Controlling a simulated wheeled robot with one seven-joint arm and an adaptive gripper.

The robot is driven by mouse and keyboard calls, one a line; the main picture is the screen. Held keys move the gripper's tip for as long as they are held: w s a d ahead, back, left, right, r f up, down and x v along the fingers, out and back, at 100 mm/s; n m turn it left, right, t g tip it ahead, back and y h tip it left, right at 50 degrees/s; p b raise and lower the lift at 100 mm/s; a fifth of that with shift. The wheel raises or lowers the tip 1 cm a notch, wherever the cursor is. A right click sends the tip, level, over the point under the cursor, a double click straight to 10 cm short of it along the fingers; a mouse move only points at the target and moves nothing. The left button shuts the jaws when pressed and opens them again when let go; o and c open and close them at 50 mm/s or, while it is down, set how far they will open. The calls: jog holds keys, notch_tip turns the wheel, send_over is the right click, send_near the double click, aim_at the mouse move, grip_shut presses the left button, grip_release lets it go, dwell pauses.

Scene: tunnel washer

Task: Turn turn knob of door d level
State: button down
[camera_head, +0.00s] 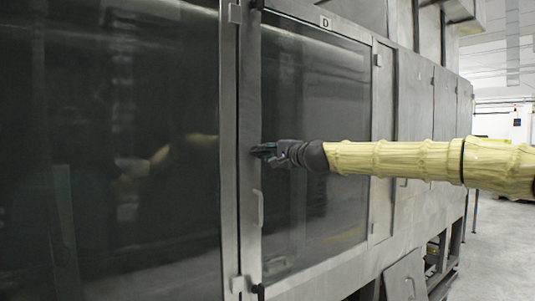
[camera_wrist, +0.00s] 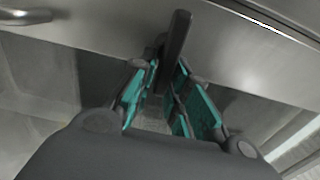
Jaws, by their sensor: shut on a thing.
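Door D (camera_head: 249,110) carries the label "D" (camera_head: 326,22) above it and has a large dark window. In the wrist view, the turn knob (camera_wrist: 177,42) is a dark bar against the grey door frame, with its lower end between my green-padded fingers. My gripper (camera_head: 257,151) is at the door's left frame in the head view and hides the knob there. My gripper (camera_wrist: 160,98) is shut on the knob in the wrist view. I cannot tell from these views whether the knob is level.
A metal pull handle (camera_head: 259,208) stands on the door frame just below my gripper; it also shows in the wrist view (camera_wrist: 25,15). A large dark window panel (camera_head: 110,150) lies to the left. More grey cabinet doors (camera_head: 418,95) run off right. The floor (camera_head: 500,245) at right is clear.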

jog(key=shift+d, duration=0.1)
jog(key=c, duration=1.5)
grip_release()
jog(key=v, duration=1.2)
jog(key=shift+f, duration=0.1)
